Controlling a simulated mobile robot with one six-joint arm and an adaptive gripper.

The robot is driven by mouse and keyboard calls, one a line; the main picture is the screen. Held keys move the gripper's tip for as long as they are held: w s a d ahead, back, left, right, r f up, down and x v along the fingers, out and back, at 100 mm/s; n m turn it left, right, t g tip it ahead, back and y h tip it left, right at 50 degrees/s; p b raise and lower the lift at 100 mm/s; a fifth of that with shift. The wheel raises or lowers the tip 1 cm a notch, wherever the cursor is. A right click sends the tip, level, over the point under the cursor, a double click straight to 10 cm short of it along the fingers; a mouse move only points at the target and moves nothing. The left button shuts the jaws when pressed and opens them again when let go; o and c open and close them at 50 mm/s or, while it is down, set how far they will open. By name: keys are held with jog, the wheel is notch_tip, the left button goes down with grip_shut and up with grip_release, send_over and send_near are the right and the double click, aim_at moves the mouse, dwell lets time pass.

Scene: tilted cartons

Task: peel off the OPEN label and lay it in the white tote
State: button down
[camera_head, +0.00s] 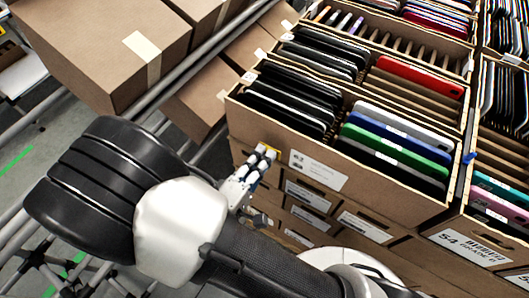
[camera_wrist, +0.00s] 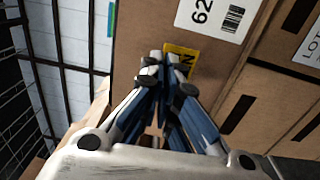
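The yellow OPEN label (camera_wrist: 181,61) is on the brown front face of a carton (camera_wrist: 140,28), beside a white label marked 62. Only its right part with the letter N shows in the wrist view; fingertips cover the rest. A small yellow patch of it (camera_head: 271,149) shows in the head view. My gripper (camera_wrist: 160,62) has its fingertips close together at the label, over its left part. It also shows in the head view (camera_head: 264,152). I cannot tell whether the tips pinch the label or only lie against it. I cannot make out a white tote in either view.
The carton holds upright dark, blue and green slim items (camera_head: 385,150). Labelled cartons (camera_head: 310,195) lie below and others to the right. Large closed boxes (camera_head: 105,45) rest by metal rails at upper left.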

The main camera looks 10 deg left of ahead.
jog(key=shift+b+v, duration=0.45)
jog(key=shift+v, duration=2.3)
jog(key=shift+w+d, duration=0.1)
